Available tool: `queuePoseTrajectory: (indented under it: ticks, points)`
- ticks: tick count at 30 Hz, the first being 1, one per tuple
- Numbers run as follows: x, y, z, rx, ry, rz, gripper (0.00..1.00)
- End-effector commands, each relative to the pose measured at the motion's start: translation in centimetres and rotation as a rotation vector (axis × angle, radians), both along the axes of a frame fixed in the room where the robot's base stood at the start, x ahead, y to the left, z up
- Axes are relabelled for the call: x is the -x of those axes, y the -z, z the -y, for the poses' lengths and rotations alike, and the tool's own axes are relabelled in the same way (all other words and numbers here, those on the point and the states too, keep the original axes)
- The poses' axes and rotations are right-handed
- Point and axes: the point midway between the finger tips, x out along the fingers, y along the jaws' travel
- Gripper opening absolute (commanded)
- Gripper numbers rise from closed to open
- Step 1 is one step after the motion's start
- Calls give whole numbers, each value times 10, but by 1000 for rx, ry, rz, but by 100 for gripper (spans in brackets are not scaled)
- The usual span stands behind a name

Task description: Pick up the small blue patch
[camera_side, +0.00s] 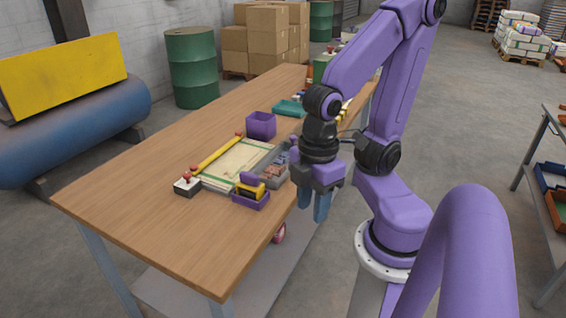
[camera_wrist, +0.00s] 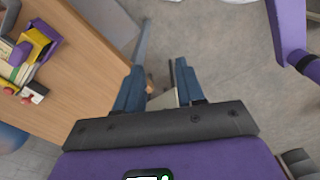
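I cannot make out a small blue patch for certain in either view. A grey tray (camera_side: 282,176) on the wooden table holds several small pieces, some reddish and some bluish grey, too small to tell apart. My gripper (camera_side: 313,208) hangs with its blue fingers pointing down, past the table's right edge and to the right of the tray. In the wrist view my gripper (camera_wrist: 158,76) has its two fingers spread apart, with only floor and a table leg showing beyond them. It is open and empty.
On the wooden table (camera_side: 140,190) lie a sack with a green stripe (camera_side: 228,166), a yellow bar (camera_side: 217,153), a red-knobbed box (camera_side: 187,184), a purple cup (camera_side: 261,125) and a purple holder with a yellow item (camera_side: 251,199). The table's near left part is bare.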

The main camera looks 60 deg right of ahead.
Motion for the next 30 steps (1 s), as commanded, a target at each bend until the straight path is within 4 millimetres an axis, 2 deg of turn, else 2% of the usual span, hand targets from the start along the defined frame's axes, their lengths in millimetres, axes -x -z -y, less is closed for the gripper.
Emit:
queuePoseTrajectory:
  ticks: [5, 8, 14, 18, 23, 30]
  points:
    - [-18, -1, 1, 9, -10, 17, 38]
    - [-42, -1, 4, 26, -35, 40, 38]
    - [-100, -2, 24, 83, -99, 83, 38]
    - [-137, -2, 46, 130, -147, 101, 38]
    - [-175, -2, 80, 193, -202, 103, 38]
    - [-217, 0, 146, 286, -288, 72, 38]
